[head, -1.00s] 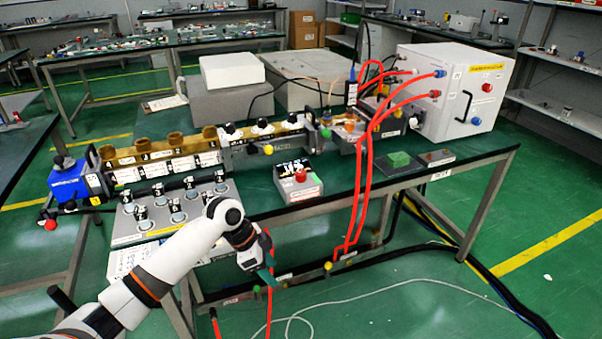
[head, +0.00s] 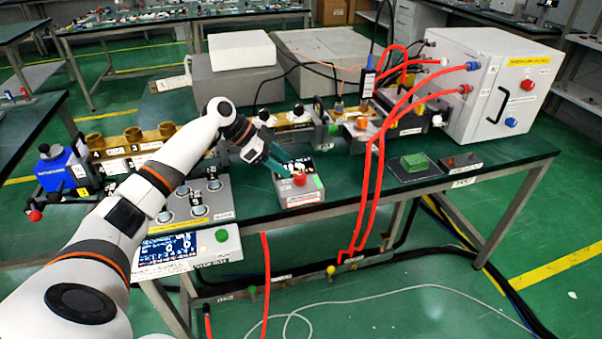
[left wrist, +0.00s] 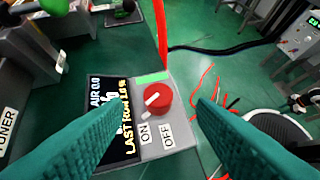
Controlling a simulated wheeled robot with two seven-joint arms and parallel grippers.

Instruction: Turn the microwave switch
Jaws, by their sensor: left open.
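The microwave switch is a red round knob (head: 300,179) on a small grey box (head: 303,199) with a dark display, near the front edge of the table. In the left wrist view the red knob (left wrist: 157,98) has a white mark, with ON and OFF labels below it. In the left wrist view the fingertips of my left gripper (left wrist: 160,108) appear on either side of the knob, with no clear contact. My right gripper is not in view.
A large white cabinet (head: 500,85) stands at the right. Red cables (head: 368,180) hang down right of the switch box. A grey panel with several knobs (head: 190,205) and a blue-lit display unit (head: 180,247) lie left. A green block (head: 415,163) sits right.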

